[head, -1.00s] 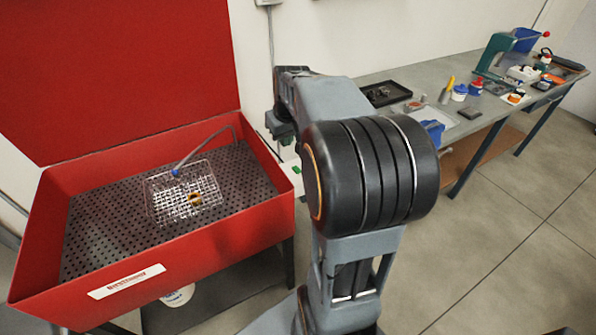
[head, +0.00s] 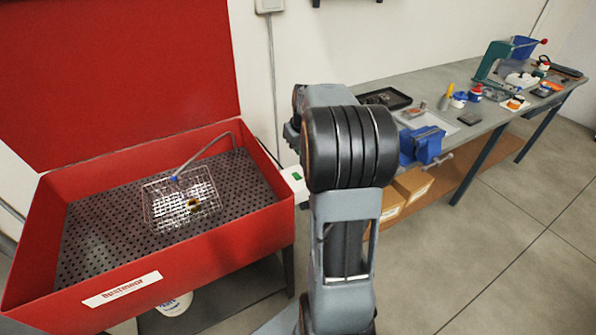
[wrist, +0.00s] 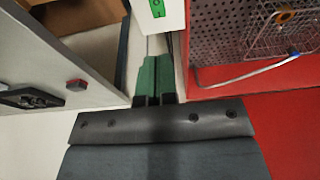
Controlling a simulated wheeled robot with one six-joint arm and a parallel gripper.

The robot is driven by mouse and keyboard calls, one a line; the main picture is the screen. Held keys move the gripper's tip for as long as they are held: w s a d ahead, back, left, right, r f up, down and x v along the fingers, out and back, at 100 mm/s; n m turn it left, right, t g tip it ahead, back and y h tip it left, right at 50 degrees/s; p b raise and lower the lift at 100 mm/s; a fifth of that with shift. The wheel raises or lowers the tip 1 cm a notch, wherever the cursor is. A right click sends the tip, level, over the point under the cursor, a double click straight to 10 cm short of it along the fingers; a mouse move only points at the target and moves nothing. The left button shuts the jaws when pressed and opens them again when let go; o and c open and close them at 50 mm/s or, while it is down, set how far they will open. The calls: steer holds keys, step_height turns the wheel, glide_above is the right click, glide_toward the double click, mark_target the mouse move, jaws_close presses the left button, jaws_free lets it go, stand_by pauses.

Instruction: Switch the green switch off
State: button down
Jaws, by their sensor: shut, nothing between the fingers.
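The green switch (head: 297,177) is on a white box (head: 292,187) beside the right wall of the red washer, partly behind my arm in the head view. In the wrist view the green switch (wrist: 157,8) shows at the top edge on its white box (wrist: 172,20), just beyond my fingertips. My gripper (wrist: 155,62) has green fingers, pressed together and empty, pointing toward the box and apart from it in the picture. In the head view my gripper is hidden behind my arm.
The red washer (head: 200,250) with its raised lid stands at left and holds a wire basket (head: 160,212) and a bent spout (head: 208,152). The workbench (head: 455,128) is at right, with a blue vise (head: 424,145) and cardboard boxes (head: 412,184) below.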

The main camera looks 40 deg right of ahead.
glide_above(297, 176)
steer(key=f, duration=0.8)
steer(key=shift+s+a+f+p, duration=0.15)
steer(key=shift+s+f+p, duration=0.15)
steer(key=shift+s+p, duration=0.1)
steer(key=shift+x, duration=0.85)
steer(key=shift+s+f, duration=0.1)
steer(key=shift+s, duration=0.15)
steer(key=f+t+b, duration=0.1)
steer(key=b, duration=0.2)
steer(key=shift+s+f+b, duration=0.15)
steer(key=shift+f+b, duration=0.2)
steer(key=shift+b, duration=0.05)
steer(key=shift+r, duration=0.25)
steer(key=shift+s+a+r, duration=0.1)
steer(key=shift+r, duration=0.1)
steer(key=shift+w, duration=0.25)
